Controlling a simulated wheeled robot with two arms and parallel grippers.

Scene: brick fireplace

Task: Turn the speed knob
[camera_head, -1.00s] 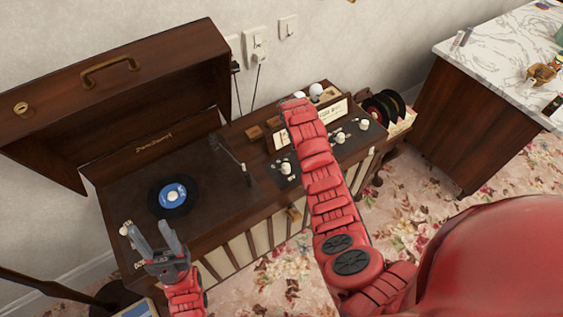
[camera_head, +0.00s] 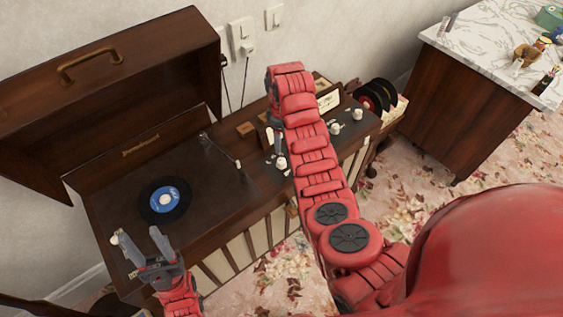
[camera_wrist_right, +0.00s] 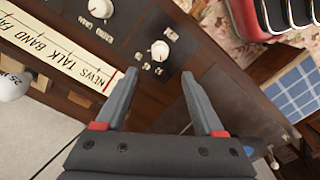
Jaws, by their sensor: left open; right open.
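A wooden record-player cabinet (camera_head: 235,190) stands open with a record (camera_head: 164,200) on its deck. White knobs, one of them here (camera_head: 281,163), sit on its dark right-hand panel. In the right wrist view, a white knob (camera_wrist_right: 159,49) with small markings lies just beyond my open, empty right gripper (camera_wrist_right: 161,73), apart from it. I cannot tell surely which knob is the speed knob. My left gripper (camera_head: 136,234) is open near the deck's front left corner, with a small white knob (camera_head: 114,239) beside one fingertip.
The raised lid (camera_head: 110,90) stands at the left. A tonearm (camera_head: 218,148) lies right of the record. A radio dial strip (camera_wrist_right: 70,70) is left of my right gripper. Records (camera_head: 378,97) and a marble-topped cabinet (camera_head: 480,110) stand to the right.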

